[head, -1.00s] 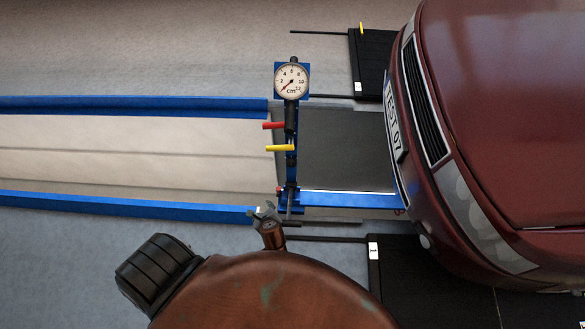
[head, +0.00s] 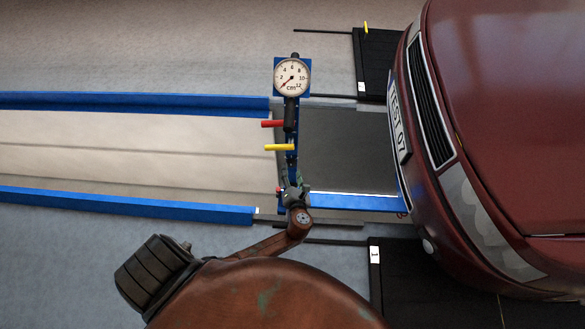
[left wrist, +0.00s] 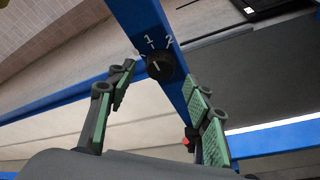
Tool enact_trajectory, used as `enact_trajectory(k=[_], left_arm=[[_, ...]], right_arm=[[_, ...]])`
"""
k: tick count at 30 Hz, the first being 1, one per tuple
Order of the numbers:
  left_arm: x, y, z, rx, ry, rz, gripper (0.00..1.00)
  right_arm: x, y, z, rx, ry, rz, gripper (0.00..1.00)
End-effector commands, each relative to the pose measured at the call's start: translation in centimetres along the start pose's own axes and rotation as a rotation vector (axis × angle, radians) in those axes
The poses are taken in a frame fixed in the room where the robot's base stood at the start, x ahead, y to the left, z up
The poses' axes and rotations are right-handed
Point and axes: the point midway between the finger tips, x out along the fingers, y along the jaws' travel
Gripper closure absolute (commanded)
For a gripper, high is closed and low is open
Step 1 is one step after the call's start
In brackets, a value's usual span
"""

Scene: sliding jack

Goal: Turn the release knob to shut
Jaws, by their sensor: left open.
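The release knob (left wrist: 160,67) is a black round knob on a blue beam (left wrist: 135,22) of the jack, with white marks "1" and "2" beside it. Its exact setting is too small to read surely. My left gripper (left wrist: 162,84) is open, its green-padded fingers apart on either side of the knob in the left wrist view, with nothing between the pads. It seems a little short of the knob and not touching. In the head view my left gripper (head: 293,190) is at the lower end of the jack's blue upright and hides the knob there.
A dial gauge (head: 291,77) tops the upright, above a red handle (head: 272,124) and a yellow handle (head: 279,147). A dark red car (head: 500,110) stands close on the right. Blue rails (head: 130,204) run left. Black platforms (head: 400,270) lie by the car.

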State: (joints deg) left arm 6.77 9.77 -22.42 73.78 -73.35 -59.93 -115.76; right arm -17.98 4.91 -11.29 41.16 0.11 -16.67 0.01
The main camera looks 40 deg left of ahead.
Motion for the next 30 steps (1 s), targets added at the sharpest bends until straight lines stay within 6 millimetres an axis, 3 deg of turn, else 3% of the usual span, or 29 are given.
enact_trajectory(k=[6,18,30], left_arm=[[2.4,-0.1,-0.2,-0.001,0.002,0.0,0.53],[2.9,0.1,0.0,-0.003,0.002,0.0,0.53],[2.9,0.1,0.0,-0.003,0.002,0.0,0.81]], right_arm=[[0.0,-0.4,-1.9,0.013,0.0,-0.004,0.6],[-0.2,-0.4,-2.5,0.016,-0.001,-0.005,0.6],[-0.2,-0.4,-2.5,0.017,-0.001,-0.005,0.6]])
